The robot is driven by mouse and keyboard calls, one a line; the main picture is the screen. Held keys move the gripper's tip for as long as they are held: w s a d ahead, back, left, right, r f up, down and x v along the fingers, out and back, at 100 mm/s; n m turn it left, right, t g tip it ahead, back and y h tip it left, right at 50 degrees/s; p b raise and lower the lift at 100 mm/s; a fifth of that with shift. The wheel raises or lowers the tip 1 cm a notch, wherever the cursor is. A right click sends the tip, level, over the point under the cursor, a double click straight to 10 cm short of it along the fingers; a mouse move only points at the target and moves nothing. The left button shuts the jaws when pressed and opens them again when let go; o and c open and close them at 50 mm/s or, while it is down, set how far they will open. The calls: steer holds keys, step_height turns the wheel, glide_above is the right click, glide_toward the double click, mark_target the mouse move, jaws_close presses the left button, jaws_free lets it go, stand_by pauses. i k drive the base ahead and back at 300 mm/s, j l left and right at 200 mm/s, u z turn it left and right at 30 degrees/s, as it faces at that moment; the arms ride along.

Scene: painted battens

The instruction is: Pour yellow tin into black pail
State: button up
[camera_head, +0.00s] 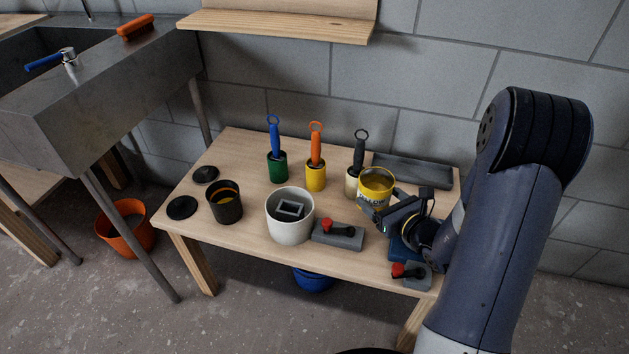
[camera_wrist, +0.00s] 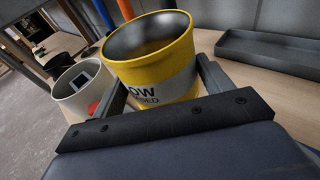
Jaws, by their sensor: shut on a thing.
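The yellow tin (camera_head: 376,182) is in my gripper (camera_head: 377,204), near the right side of the table. In the wrist view the yellow tin (camera_wrist: 155,65) stands between the two fingers of my gripper (camera_wrist: 160,90), with a grey label band and dark lettering. It looks nearly upright, with yellow inside. My gripper is shut on it. The black pail (camera_head: 224,203) stands upright at the left of the table, apart from my gripper, with some yellow-orange showing inside. Whether the tin touches the table is hard to tell.
A white pot (camera_head: 290,216) with a grey block inside stands between the pail and my gripper. Green (camera_head: 277,166), yellow (camera_head: 316,176) and cream (camera_head: 354,182) cups with handled tools stand behind. A red-knobbed block (camera_head: 338,234) lies in front. Black discs (camera_head: 182,208) lie left.

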mark_target(223, 197)
steer(key=j+z, duration=0.1)
steer(key=z, duration=0.3)
steer(key=k+j+z, duration=0.1)
steer(key=z, duration=0.35)
steer(key=k+z, duration=0.15)
steer(key=z, duration=0.25)
steer(key=k+z, duration=0.15)
steer(key=z, duration=0.3)
steer(key=k+j+z, duration=0.1)
steer(key=z, duration=0.25)
steer(key=k+z, duration=0.35)
steer(key=k+j+u, duration=0.1)
steer(key=u, duration=0.35)
steer(key=j+u, duration=0.1)
steer(key=u, duration=0.4)
steer(key=k+j+u, duration=0.1)
steer(key=u, duration=0.35)
steer(key=j+u, duration=0.15)
steer(key=u, duration=0.35)
steer(key=j+u, duration=0.15)
steer(key=u, duration=0.35)
